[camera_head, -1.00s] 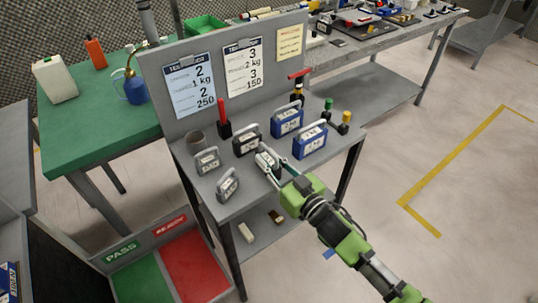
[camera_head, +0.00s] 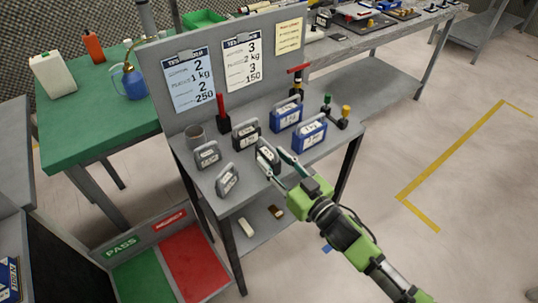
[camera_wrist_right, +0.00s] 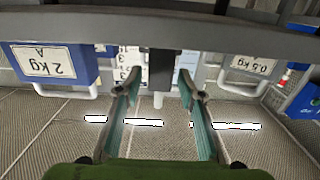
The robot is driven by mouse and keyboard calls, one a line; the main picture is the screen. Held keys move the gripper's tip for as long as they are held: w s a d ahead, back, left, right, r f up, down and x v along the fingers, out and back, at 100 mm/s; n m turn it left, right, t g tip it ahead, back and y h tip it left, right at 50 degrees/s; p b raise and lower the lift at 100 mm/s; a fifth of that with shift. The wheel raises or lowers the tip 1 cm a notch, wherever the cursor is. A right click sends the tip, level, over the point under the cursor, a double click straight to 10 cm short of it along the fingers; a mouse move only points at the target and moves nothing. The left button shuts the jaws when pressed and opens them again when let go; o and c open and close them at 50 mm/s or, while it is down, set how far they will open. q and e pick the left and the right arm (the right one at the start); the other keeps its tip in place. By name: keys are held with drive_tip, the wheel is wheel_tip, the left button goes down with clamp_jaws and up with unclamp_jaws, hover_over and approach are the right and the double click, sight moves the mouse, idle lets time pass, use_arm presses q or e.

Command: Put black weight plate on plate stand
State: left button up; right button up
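Two black weight plates with handles and white labels stand on the grey bench (camera_head: 205,180). One black plate (camera_head: 245,134) is behind; the nearer black plate (camera_head: 267,157) is at my right gripper (camera_head: 275,164). The right gripper is open, its fingertips close to the nearer plate; contact is unclear. In the wrist view the open fingers (camera_wrist_right: 160,84) are apart, with a dark upright shape between and beyond them. I cannot tell which fixture is the plate stand; a red post on a black base (camera_head: 222,114) stands at the back. My left gripper is not in view.
A red T-handle (camera_head: 298,71) and green and yellow knobs stand behind right. A notice panel (camera_head: 222,65) backs the bench. Floor at right is clear.

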drive_tip(key=v, duration=0.9)
drive_tip(key=shift+b, duration=0.35)
drive_tip(key=d+f+m+g+h, duration=0.1)
drive_tip(key=d+f+h, duration=0.3)
drive_tip(key=f, duration=0.8)
drive_tip(key=d+f+m+g+h, duration=0.1)
drive_tip(key=d+f+m+h, duration=0.1)
drive_tip(key=d+f, duration=0.65)
drive_tip(key=s+d+f+g+h, duration=0.15)
drive_tip(key=s+f, duration=0.25)
drive_tip(key=f, duration=0.4)
drive_tip(key=s+d+f+g+h, duration=0.15)
drive_tip(key=s+f, duration=0.25)
drive_tip(key=f, duration=0.4)
drive_tip(key=s+f+g, duration=0.3)
drive_tip(key=s+f, duration=0.3)
drive_tip(key=s, duration=0.5)
drive_tip(key=s+f+m+g+h, duration=0.1)
drive_tip(key=s+f, duration=0.5)
drive_tip(key=s, duration=0.6)
drive_tip(key=s+d+f+g, duration=0.1)
drive_tip(key=s+f+g, duration=0.3)
drive_tip(key=s+f, duration=0.3)
drive_tip(key=s, duration=0.4)
drive_tip(key=shift+s+m+g+h, duration=0.15)
drive_tip(key=shift+m+g+h, duration=0.15)
drive_tip(key=shift+m, duration=0.1)
drive_tip(key=shift+d+f, duration=0.1)
